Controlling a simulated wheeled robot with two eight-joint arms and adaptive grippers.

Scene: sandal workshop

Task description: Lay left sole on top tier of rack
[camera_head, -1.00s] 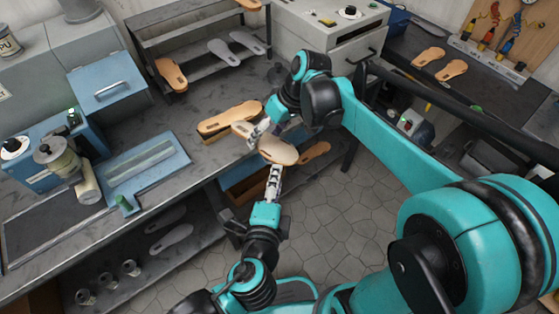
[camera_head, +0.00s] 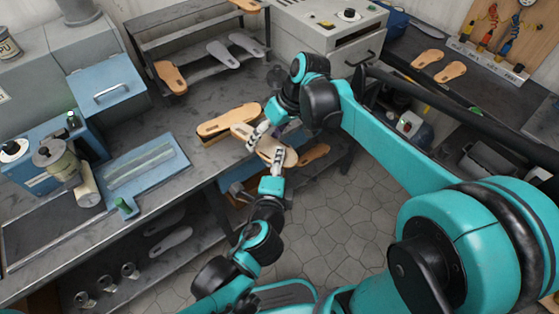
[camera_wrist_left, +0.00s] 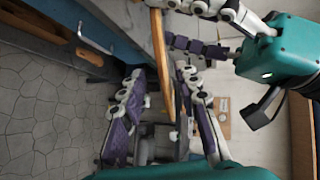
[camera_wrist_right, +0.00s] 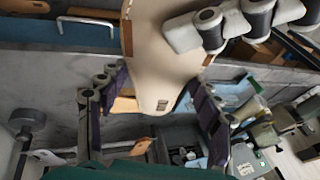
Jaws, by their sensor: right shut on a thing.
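My right gripper (camera_head: 256,136) is shut on a tan sole (camera_head: 290,157), held past the bench's front edge. In the right wrist view the sole (camera_wrist_right: 155,50) stretches away between the fingers. My left gripper (camera_head: 277,158) is at the sole from the near side. In the left wrist view its fingers are spread, with the sole's thin edge (camera_wrist_left: 157,70) between them; I see no clear grip. The dark rack (camera_head: 140,45) stands at the back of the bench; a tan sole (camera_head: 247,4) lies on its top tier. Two grey soles (camera_head: 223,53) lie on a lower tier.
Another tan sole (camera_head: 228,119) lies on the bench beside the held one. One more tan sole (camera_head: 170,77) is at the rack's left front. A blue pad (camera_head: 150,172) and a blue box (camera_head: 105,87) are on the left. A grey machine (camera_head: 335,30) stands right of the rack.

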